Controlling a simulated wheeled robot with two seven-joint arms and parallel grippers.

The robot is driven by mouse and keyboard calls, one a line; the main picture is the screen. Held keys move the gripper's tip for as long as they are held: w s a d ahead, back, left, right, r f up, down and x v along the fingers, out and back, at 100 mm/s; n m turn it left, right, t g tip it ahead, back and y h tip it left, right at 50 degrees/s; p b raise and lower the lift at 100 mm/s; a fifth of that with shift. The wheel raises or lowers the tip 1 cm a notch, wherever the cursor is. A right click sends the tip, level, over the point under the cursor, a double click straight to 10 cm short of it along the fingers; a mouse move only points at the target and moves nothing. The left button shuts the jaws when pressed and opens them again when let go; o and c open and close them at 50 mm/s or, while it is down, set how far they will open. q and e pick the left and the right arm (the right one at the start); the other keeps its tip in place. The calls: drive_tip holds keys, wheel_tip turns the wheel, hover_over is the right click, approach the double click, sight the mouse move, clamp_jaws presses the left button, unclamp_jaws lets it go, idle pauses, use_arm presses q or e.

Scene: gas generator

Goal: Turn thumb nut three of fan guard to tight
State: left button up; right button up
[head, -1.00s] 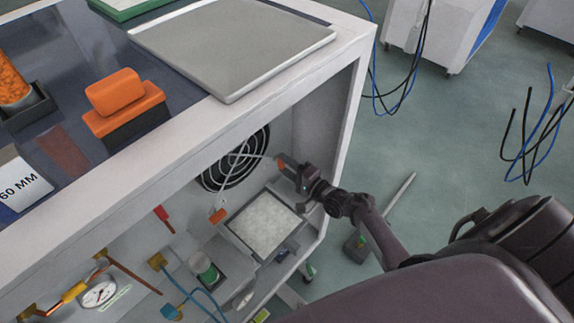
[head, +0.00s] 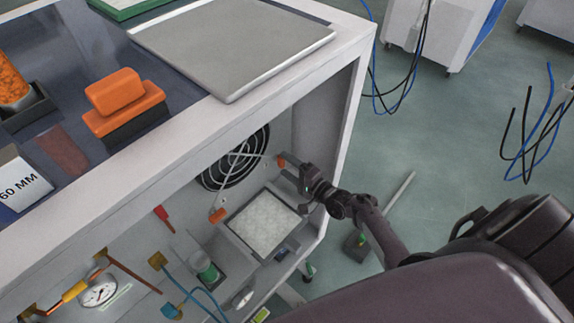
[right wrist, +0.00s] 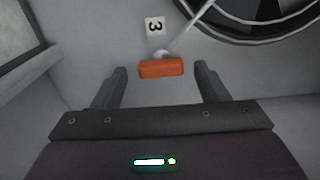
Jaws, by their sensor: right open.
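The fan guard (head: 236,158) is a round black fan with a pale wire guard on the cabinet's inner back wall. Thumb nut three is an orange bar (right wrist: 161,68) below a label marked 3 (right wrist: 154,26) in the right wrist view; in the head view the orange nut (head: 281,160) is at the guard's right. Another orange nut (head: 217,215) is at the guard's lower left. My right gripper (right wrist: 160,72) is open, with a finger on either side of nut three and gaps at both ends. In the head view the right gripper (head: 289,171) is beside that nut. My left gripper is not in view.
The cabinet's right side wall (head: 343,135) stands close to my right arm. A white filter-like panel (head: 264,223) in a dark frame lies below the fan. A pressure gauge (head: 99,292) and hoses are at lower left. A grey plate (head: 232,45) lies on top.

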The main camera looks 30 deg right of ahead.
drive_tip(key=v, duration=0.7)
drive_tip(key=shift+a, duration=0.1)
